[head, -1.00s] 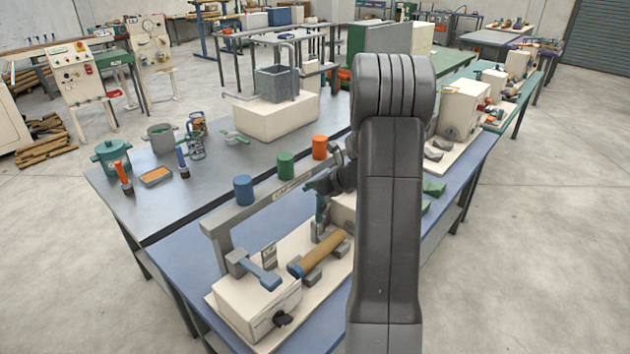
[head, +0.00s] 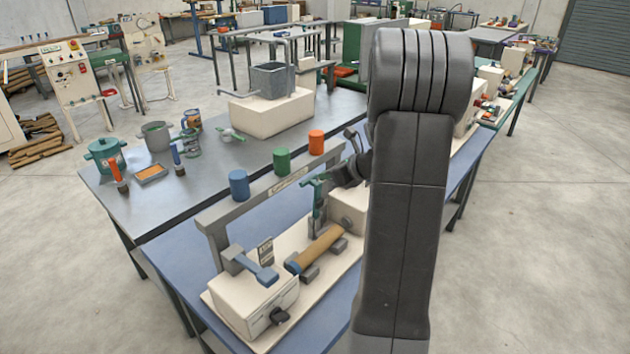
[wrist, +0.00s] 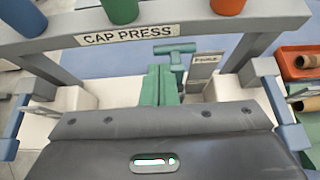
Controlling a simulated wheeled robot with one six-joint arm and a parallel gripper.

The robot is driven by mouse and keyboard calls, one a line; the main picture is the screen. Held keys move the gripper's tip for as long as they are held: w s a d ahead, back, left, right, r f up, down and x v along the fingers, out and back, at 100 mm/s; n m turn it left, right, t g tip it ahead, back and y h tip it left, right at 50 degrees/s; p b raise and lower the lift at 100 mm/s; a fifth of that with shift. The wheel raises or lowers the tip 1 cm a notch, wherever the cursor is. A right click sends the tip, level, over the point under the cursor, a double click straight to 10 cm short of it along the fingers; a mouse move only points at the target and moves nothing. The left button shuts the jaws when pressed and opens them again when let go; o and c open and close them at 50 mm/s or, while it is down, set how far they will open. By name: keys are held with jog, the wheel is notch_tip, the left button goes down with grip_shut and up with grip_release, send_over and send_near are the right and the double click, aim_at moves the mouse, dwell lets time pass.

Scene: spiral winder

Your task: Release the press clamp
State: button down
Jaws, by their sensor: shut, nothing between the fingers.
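In the head view a green T-like shape (head: 318,190) shows beside my dark wrist parts, and I cannot tell handle from fingers there. The cap press frame (head: 212,215) carries blue, green and orange caps. My arm hides what lies to the right.
A cream block with a blue lever (head: 262,272) and a brown tube on grey rests (head: 320,248) lie on the pale base plate. An orange tray (wrist: 302,75) with tubes is on the right in the wrist view. A grey bench (head: 130,212) stands behind.

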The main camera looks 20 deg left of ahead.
jog(key=v, duration=0.6)
jog(key=shift+b, duration=0.35)
jog(key=p+x, duration=0.2)
jog(key=x, duration=1.1)
jog(key=shift+w+a+f+p, duration=0.15)
jog(key=shift+a+f+p, duration=0.1)
jog(key=shift+p, duration=0.05)
jog(key=shift+d, duration=0.1)
